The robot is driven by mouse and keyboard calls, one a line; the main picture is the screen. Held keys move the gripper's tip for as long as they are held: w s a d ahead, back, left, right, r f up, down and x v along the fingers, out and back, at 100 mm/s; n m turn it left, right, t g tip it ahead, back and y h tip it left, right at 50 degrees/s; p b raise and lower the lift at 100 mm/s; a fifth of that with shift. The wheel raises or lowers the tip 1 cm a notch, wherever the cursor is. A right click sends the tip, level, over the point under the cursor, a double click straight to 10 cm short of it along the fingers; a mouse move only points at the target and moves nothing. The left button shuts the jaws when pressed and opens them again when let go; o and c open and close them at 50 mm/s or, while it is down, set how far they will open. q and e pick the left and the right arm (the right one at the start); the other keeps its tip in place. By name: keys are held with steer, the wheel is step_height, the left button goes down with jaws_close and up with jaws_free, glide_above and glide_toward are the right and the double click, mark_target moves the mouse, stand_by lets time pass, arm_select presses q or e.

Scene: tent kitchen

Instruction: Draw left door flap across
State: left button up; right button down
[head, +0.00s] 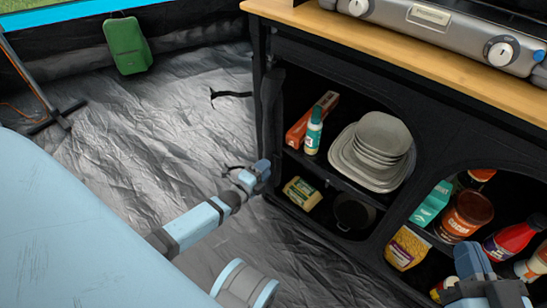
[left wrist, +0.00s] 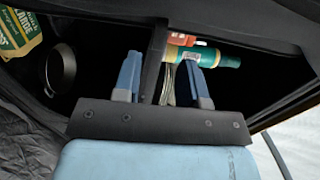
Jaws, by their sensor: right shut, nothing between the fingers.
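The left door flap seems to be the dark rolled fabric (head: 270,98) hanging at the left edge of the cabinet opening. The left compartment behind it is uncovered. My left gripper (head: 262,170) is beside the cabinet's left front edge, near the flap's lower part. In the left wrist view its two blue fingers (left wrist: 162,82) are spread, with the dark shelf edge and grey plates showing beyond the gap. I cannot tell whether they touch the flap. My right gripper (head: 472,262) is at the lower right, in front of the right compartment, shut and empty.
The left compartment holds plates (head: 378,148), a green bottle (head: 313,132), a dark pot (head: 352,212) and a yellow packet (head: 302,194). Jars and bottles stand in the right compartment. A stove (head: 440,25) sits on the wooden top (head: 350,38).

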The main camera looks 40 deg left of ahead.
arm_select(q)
steer(key=w+b, duration=0.1)
steer(key=w, duration=0.4)
steer(key=shift+d+b, duration=0.2)
steer(key=shift+b, duration=0.1)
arm_select(e)
steer(key=shift+w+d+r+n+t, duration=0.25)
steer(key=shift+w+n+t, duration=0.25)
steer(key=shift+n, duration=0.3)
arm_select(q)
jaws_close()
arm_select(e)
steer(key=shift+d, duration=0.1)
